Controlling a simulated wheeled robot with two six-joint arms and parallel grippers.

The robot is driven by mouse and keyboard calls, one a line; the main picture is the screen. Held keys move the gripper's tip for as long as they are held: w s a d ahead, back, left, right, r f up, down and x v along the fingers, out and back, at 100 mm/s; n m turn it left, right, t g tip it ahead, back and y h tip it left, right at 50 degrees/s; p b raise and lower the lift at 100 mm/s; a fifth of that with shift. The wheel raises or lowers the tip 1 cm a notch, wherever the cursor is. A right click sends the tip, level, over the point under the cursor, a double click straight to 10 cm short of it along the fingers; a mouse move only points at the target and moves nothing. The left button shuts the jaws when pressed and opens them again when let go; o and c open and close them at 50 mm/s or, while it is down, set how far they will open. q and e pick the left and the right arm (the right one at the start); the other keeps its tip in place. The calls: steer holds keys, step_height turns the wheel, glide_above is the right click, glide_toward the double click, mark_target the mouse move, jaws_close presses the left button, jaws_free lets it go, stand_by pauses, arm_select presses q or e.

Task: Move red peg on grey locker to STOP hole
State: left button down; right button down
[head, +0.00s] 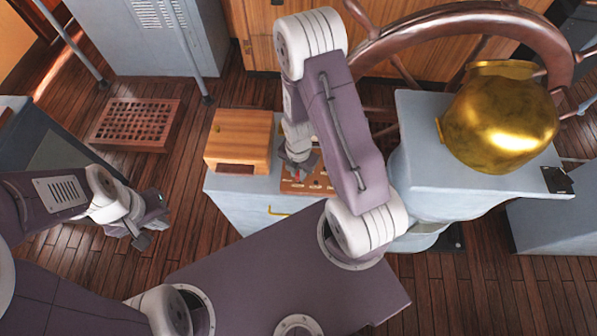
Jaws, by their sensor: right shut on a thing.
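The grey locker (235,208) stands in the middle of the head view, with a brown peg board (290,186) on its top. The board has several holes and pale labels, too small to read, so I cannot tell which is STOP. My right gripper (298,174) points down over the board's left part and is shut on the red peg (297,176), of which only a small bit shows. I cannot tell whether the peg is in a hole or above it. My arm hides the board's right part. My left gripper (146,222) is over the floor at left, away from the locker; its jaws are unclear.
A wooden box (238,138) stands on the locker left of the board. A grey pedestal (420,130) with a brass binnacle (502,118) stands at right. A ship's wheel (455,22) is behind. A wooden grating (136,122) lies on the floor.

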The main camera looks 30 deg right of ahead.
steer(key=shift+f, duration=0.1)
steer(key=shift+f+b, duration=0.7)
steer(key=shift+f, duration=0.3)
steer(key=c, duration=1.2)
jaws_free()
steer(key=shift+c, duration=0.2)
step_height(320, 180, up, 7)
steer(key=p, duration=0.7)
steer(key=shift+r, duration=0.1)
